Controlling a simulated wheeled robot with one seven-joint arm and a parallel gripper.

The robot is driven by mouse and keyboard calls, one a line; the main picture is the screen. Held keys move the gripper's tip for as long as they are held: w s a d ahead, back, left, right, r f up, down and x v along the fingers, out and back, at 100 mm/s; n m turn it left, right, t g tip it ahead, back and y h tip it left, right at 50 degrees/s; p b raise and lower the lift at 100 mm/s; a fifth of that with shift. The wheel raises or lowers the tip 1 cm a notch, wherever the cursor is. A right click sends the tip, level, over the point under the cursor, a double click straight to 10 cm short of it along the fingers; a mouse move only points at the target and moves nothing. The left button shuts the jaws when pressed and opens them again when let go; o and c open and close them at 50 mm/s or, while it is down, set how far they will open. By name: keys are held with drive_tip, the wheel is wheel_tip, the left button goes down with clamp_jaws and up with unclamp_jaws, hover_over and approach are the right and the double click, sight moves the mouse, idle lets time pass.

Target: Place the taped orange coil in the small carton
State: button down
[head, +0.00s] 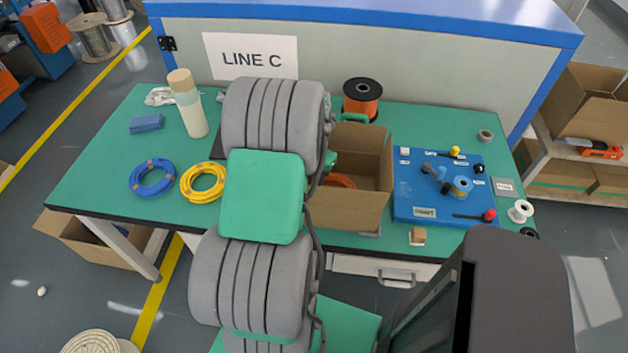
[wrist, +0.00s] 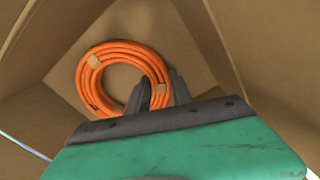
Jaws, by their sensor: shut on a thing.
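The orange coil (wrist: 97,73), bound with tan tape, is inside the small carton, near its bottom. My gripper (wrist: 155,98) is shut on the near right part of the coil's ring. In the wrist view the carton's brown walls (wrist: 215,50) surround the coil and fingers. In the head view the open carton (head: 345,208) stands on the green table, and a piece of the orange coil (head: 341,181) shows inside it. Whether the coil touches the carton floor I cannot tell.
A blue coil (head: 152,178) and a yellow coil (head: 203,183) lie left of my arm. A blue board (head: 410,203) with small parts lies right of the carton. An orange spool (head: 362,98) stands behind it. A beige bottle (head: 188,104) stands at the back left.

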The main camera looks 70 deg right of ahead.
drive_tip(key=c, duration=1.1)
unclamp_jaws()
drive_tip(key=shift+f, duration=0.1)
drive_tip(key=shift+c, duration=0.2)
wheel_tip(320, 180, up, 12)
drive_tip(key=b, duration=0.1)
